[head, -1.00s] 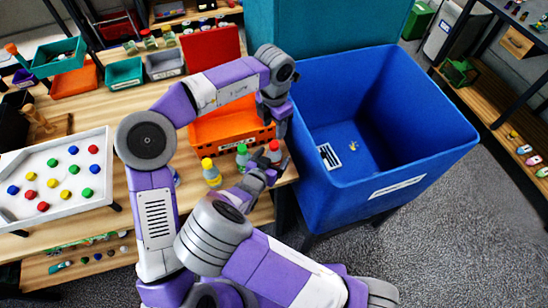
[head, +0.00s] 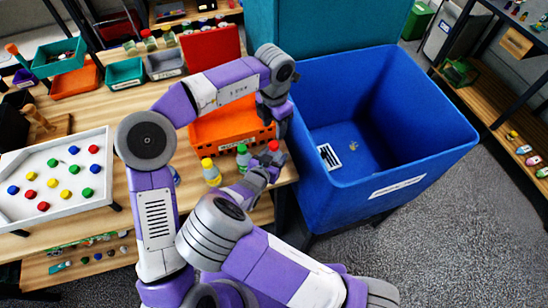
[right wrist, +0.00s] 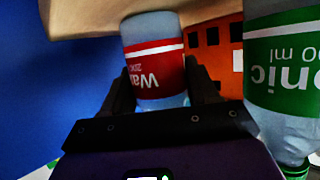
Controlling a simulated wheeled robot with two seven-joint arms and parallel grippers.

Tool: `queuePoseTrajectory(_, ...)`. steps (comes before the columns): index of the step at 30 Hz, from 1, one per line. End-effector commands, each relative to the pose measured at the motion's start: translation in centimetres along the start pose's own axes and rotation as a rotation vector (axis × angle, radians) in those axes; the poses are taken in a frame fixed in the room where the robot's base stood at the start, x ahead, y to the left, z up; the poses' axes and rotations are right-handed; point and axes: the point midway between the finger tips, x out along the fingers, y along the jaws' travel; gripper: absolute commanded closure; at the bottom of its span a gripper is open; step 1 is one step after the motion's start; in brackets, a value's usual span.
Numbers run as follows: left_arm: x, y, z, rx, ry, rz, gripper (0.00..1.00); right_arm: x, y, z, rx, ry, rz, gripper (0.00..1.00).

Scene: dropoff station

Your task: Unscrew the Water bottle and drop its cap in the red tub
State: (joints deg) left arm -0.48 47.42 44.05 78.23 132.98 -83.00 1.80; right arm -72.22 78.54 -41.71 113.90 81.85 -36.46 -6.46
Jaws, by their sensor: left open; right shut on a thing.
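The Water bottle (right wrist: 151,32), with a red label, stands near the table's right front edge. Its red cap (head: 274,147) shows in the head view; the right wrist view does not show the cap. My right gripper (head: 268,163) is shut on the bottle's body, and its fingers (right wrist: 158,80) sit on both sides of the label. My left gripper (head: 274,112) is open and empty, a little above and behind the cap. A red container (head: 212,47) stands at the back of the table; I cannot tell for sure that it is the red tub.
A green-capped tonic bottle (right wrist: 285,60) stands close beside the Water bottle, and a yellow-capped bottle (head: 211,174) farther left. An orange bin (head: 215,133) is behind them. A large blue bin (head: 435,140) stands right of the table. A white tray (head: 20,160) lies left.

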Motion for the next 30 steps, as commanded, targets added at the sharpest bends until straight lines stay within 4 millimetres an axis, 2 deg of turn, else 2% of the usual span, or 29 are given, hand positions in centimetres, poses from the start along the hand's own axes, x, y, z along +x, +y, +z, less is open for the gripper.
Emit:
queuePoseTrajectory(4,0.00,0.00,0.00,0.026,0.000,0.000,0.49,0.00,0.00,-0.01,0.000,0.000,0.000,1.00)
queuePoseTrajectory(8,0.01,0.00,0.00,0.146,0.000,0.000,0.49,0.00,0.00,-0.01,0.000,0.000,0.000,1.00)
queuePoseTrajectory(30,0.03,0.02,0.00,1.566,0.000,-0.001,0.49,0.00,0.00,-0.01,0.000,0.000,0.000,1.00)
